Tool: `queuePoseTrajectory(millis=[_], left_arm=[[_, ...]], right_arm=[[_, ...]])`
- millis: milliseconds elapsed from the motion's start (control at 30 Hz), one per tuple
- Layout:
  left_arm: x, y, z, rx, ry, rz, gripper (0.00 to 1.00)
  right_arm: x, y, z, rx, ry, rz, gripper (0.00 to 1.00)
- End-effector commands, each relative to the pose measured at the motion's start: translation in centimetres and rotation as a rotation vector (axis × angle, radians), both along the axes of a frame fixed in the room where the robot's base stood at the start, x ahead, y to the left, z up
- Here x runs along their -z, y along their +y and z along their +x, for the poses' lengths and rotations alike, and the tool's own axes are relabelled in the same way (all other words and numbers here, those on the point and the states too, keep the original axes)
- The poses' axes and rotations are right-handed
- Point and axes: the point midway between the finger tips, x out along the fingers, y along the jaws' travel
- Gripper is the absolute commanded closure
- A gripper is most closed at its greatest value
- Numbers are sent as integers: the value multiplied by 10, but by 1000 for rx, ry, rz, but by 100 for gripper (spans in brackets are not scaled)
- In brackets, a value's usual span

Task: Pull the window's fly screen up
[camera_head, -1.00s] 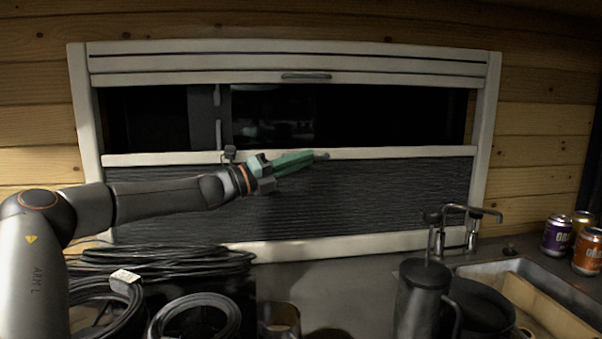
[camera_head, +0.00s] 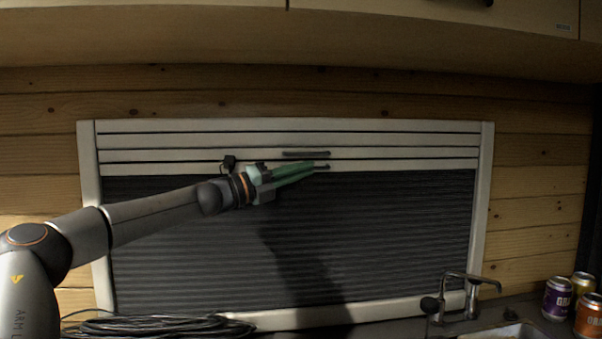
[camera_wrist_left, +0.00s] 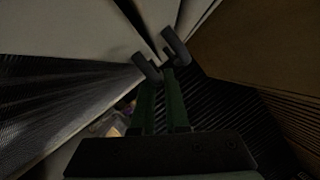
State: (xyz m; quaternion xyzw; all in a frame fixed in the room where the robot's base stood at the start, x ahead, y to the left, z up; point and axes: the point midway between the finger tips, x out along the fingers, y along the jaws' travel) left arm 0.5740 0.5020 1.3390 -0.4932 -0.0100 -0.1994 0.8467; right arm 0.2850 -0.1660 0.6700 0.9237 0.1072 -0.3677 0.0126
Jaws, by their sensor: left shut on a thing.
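The fly screen (camera_head: 400,230) is a dark pleated sheet that now spans nearly the whole window, from the bottom sill to the top slats. Its pale top rail (camera_head: 410,165) sits high, close against the white slats above it. My left gripper (camera_head: 316,167), with green fingers, is shut on the screen's handle at this rail, near the middle of the window. The wrist view shows its two dark fingertips (camera_wrist_left: 161,55) close to the pale rail; the handle itself is mostly hidden there. My right gripper is in neither view.
The white window frame (camera_head: 487,205) surrounds the screen. A second handle (camera_head: 306,154) lies on the slats just above my gripper. An overhead cabinet (camera_head: 430,38) hangs above. Coiled black cable (camera_head: 160,325), a tap (camera_head: 468,290) and several cans (camera_head: 557,300) are below.

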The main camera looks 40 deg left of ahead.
Motion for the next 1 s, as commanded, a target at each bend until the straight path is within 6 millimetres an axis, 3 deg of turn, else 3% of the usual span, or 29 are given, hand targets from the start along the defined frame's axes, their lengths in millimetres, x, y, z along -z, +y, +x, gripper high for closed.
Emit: queuePoseTrajectory(millis=[67,100,367,733,1000], left_arm=[[0,0,0,0,0,0,100],[0,0,0,0,0,0,87],[1,0,0,0,1,1,58],[1,2,-3,-1,0,-1,58],[5,8,-23,-1,-4,-2,58]], right_arm=[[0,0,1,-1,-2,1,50],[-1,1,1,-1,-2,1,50],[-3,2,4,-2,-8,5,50],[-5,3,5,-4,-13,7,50],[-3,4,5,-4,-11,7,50]])
